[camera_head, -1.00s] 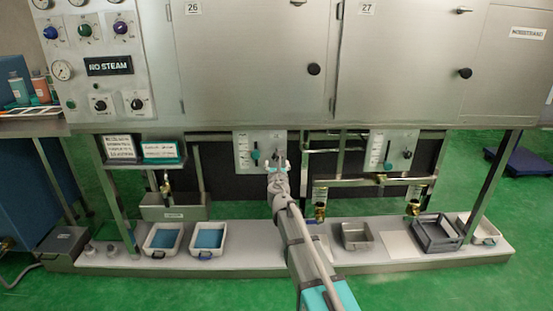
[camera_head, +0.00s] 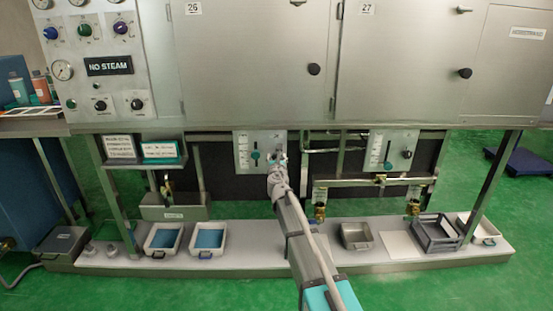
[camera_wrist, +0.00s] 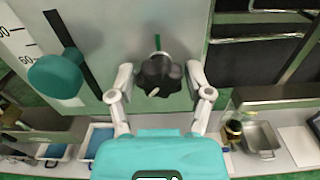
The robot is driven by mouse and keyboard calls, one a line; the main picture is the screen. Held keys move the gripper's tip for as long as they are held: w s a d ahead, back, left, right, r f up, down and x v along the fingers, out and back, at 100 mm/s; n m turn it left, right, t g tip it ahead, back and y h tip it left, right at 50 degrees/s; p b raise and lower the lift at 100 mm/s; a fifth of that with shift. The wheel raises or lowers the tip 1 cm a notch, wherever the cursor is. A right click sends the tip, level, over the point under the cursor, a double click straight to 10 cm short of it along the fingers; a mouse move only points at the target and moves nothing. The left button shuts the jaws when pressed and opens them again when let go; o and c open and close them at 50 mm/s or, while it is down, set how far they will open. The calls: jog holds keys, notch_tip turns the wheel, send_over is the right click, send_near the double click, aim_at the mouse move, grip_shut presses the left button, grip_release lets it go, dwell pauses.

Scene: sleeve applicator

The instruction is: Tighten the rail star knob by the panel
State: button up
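A dark star knob (camera_wrist: 160,75) with a small pale mark sits on the grey scale panel (camera_head: 246,140), centred between my fingers in the wrist view. A green line shows above it. My gripper (camera_wrist: 160,72) is open, with one finger on each side of the knob. Narrow gaps seem to show between the fingertips and the knob; contact is not clear. A teal knob (camera_wrist: 56,76) stands on a black slot beside a printed scale, left of my gripper.
A second similar panel (camera_head: 377,150) is to the right, beside metal rails and brass valves (camera_head: 320,210). White trays with blue contents (camera_head: 163,239) and a metal pan (camera_head: 356,236) stand on the low shelf (camera_head: 270,262). Cabinet doors (camera_head: 250,60) overhang the panels.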

jog(key=c, duration=0.7)
jog(key=shift+o, duration=0.2)
